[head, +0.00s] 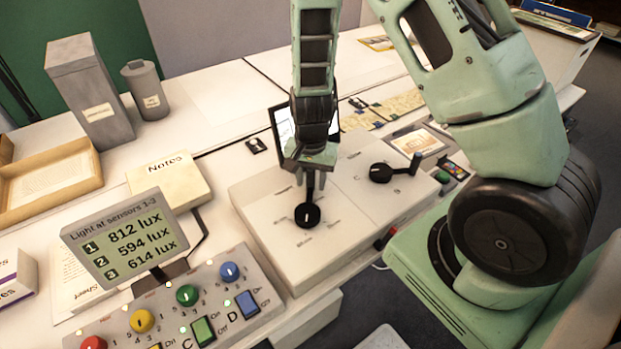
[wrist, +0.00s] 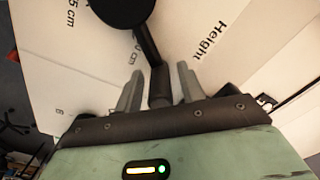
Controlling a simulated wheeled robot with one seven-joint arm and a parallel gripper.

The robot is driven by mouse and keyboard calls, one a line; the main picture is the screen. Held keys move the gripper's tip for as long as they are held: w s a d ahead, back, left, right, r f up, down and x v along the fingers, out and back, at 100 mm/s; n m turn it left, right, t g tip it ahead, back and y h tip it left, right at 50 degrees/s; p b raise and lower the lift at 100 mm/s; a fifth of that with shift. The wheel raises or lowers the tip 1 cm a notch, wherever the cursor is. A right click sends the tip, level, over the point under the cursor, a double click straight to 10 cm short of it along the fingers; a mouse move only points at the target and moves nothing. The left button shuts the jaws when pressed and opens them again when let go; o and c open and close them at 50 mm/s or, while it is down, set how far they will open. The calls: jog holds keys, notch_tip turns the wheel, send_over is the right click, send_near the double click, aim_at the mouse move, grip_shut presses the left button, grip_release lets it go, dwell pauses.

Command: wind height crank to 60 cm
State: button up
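A white control box (head: 262,220) carries two black cranks. The nearer crank (head: 308,214) has a round hub with a white mark, and its arm points away toward my gripper (head: 311,178). In the wrist view its dark handle (wrist: 159,85) stands between the two grey fingers of my gripper (wrist: 159,88), with a visible gap on both sides. My gripper is open around the handle. A printed "Height" label (wrist: 201,40) lies right of this crank in the wrist view. Small scale labels near the hub are too small to read in the head view.
The other crank (head: 381,172) points right, toward the box's right edge. A lux display (head: 124,240) and a panel with coloured knobs (head: 187,295) stand at the front left. A Notes box (head: 168,182), grey containers (head: 92,92) and a tray (head: 50,184) are further left.

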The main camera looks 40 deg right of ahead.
notch_tip(320, 180, up, 17)
jog(key=p, duration=0.2)
jog(key=shift+r, duration=0.2)
dwell(0.4)
dwell(0.8)
